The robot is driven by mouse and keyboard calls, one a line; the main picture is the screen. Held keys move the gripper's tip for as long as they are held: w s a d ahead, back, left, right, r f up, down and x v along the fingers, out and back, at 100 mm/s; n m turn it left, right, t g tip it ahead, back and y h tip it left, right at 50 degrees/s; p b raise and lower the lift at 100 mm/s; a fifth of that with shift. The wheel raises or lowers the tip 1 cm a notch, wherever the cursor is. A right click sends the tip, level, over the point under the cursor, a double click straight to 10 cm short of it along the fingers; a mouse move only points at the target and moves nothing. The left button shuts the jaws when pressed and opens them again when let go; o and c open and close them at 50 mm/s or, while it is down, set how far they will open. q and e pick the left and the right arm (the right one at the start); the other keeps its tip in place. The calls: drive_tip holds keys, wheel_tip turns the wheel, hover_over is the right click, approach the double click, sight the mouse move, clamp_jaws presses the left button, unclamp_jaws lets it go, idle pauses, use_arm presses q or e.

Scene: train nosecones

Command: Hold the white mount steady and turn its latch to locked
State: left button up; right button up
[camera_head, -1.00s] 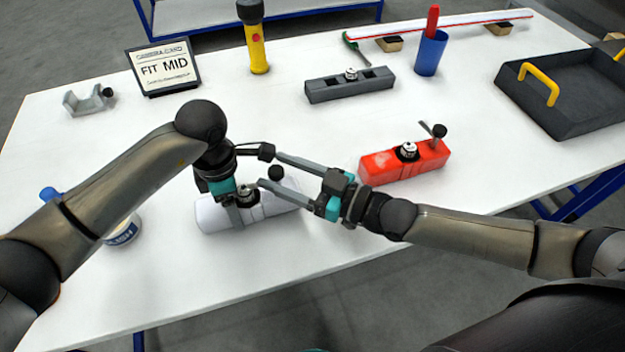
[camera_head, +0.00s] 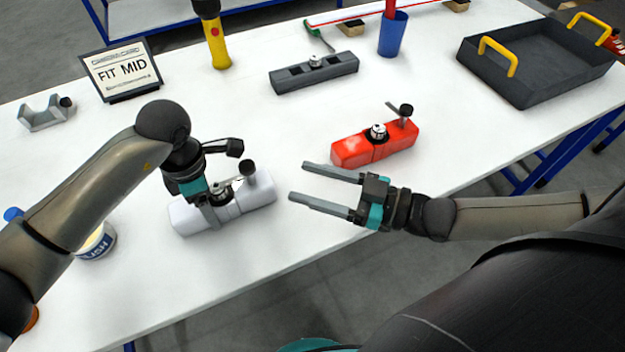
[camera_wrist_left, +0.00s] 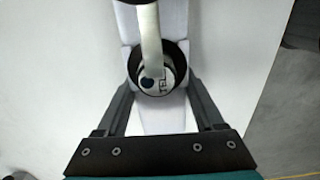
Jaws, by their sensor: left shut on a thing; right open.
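The white mount (camera_head: 250,200) lies on the table at front centre-left, and its middle shows in the left wrist view (camera_wrist_left: 165,112). Its latch lever (camera_head: 233,180) runs from the round fitting roughly along the mount's length, in the left wrist view too (camera_wrist_left: 150,40). A black knob (camera_head: 248,168) tops its right end. My left gripper (camera_head: 210,208) is shut on the white mount, fingers on either side of the fitting (camera_wrist_left: 160,85). My right gripper (camera_head: 299,182) is open and empty, its fingers pointing left, right of the knob and apart from it.
A red mount (camera_head: 350,150) with its own lever stands behind my right gripper. A grey mount (camera_head: 320,77), blue cup (camera_head: 392,35), dark tray (camera_head: 535,85), yellow torch (camera_head: 217,45) and FIT MID sign (camera_head: 122,70) stand farther back. A tin (camera_head: 97,243) is at front left.

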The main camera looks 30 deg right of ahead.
use_arm(q)
drive_tip(key=o, duration=1.6)
drive_tip(key=shift+c, duration=0.2)
